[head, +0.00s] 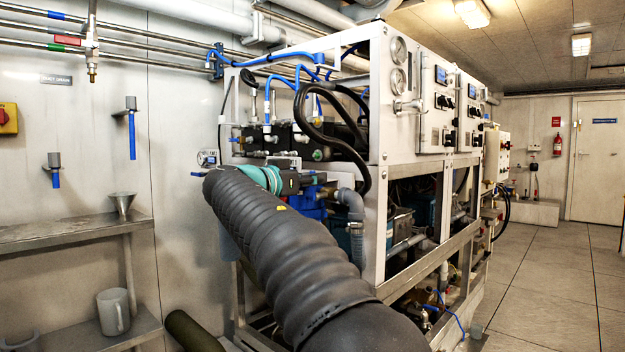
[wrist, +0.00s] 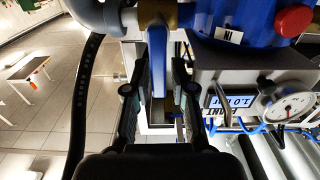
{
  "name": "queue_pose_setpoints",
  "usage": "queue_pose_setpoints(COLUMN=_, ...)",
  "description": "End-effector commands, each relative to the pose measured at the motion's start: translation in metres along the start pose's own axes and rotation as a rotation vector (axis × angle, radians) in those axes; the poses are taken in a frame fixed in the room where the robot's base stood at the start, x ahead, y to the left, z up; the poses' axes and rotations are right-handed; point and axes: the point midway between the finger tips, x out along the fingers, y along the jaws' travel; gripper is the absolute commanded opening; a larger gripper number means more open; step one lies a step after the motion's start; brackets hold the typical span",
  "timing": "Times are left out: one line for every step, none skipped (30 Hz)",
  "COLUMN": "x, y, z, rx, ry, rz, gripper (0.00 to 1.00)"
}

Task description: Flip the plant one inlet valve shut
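The inlet valve shows in the wrist view as a brass body at the top with a long blue lever (wrist: 157,62) pointing down the picture. My gripper (wrist: 156,78) is open, one dark finger on each side of the lever, with a gap visible on both sides. In the head view my gripper (head: 303,181) is at the front left end of the machine, beside the blue housing (head: 312,208). My gripper and arm hide the valve lever there.
A grey pipe elbow (head: 351,203) and a black hose (head: 335,140) are close to my gripper. A display box (wrist: 240,98) with an upside-down "PLANT" label and a round gauge (wrist: 293,108) are at right in the wrist view. The floor (head: 545,275) at right is clear.

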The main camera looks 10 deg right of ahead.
Motion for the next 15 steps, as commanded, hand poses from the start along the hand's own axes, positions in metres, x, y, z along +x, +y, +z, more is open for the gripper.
queue_pose_setpoints(x=-0.001, y=0.0, z=0.0, rx=0.0, ry=0.0, rz=0.0, gripper=0.25)
queue_pose_setpoints(x=-0.002, y=0.0, z=0.0, rx=0.0, ry=0.0, rz=-0.001, gripper=0.25)
queue_pose_setpoints(x=-0.005, y=0.0, z=0.0, rx=0.0, ry=0.0, rz=-0.001, gripper=0.25)
queue_pose_setpoints(x=-0.008, y=0.0, z=0.0, rx=0.0, ry=0.0, rz=-0.002, gripper=0.25)
queue_pose_setpoints(x=-0.011, y=0.0, z=0.0, rx=0.0, ry=0.0, rz=-0.002, gripper=0.25)
queue_pose_setpoints(x=-0.016, y=0.0, z=-0.001, rx=0.0, ry=0.001, rz=-0.003, gripper=0.25)
queue_pose_setpoints(x=-0.021, y=0.0, z=-0.001, rx=0.0, ry=0.001, rz=-0.003, gripper=0.25)
queue_pose_setpoints(x=-0.027, y=0.0, z=-0.001, rx=0.001, ry=0.001, rz=-0.003, gripper=0.25)
queue_pose_setpoints(x=-0.034, y=-0.001, z=-0.001, rx=0.0, ry=0.001, rz=-0.004, gripper=0.25)
queue_pose_setpoints(x=-0.04, y=-0.001, z=0.0, rx=0.0, ry=0.001, rz=-0.004, gripper=0.25)
queue_pose_setpoints(x=-0.047, y=-0.001, z=0.0, rx=0.0, ry=0.001, rz=-0.004, gripper=0.25)
queue_pose_setpoints(x=-0.055, y=-0.001, z=0.0, rx=0.001, ry=0.001, rz=-0.005, gripper=0.25)
queue_pose_setpoints(x=-0.061, y=-0.001, z=-0.001, rx=0.001, ry=0.0, rz=-0.004, gripper=0.25)
queue_pose_setpoints(x=-0.067, y=-0.001, z=-0.001, rx=0.001, ry=0.0, rz=-0.004, gripper=0.25)
queue_pose_setpoints(x=-0.075, y=-0.001, z=-0.001, rx=0.001, ry=0.0, rz=-0.004, gripper=0.25)
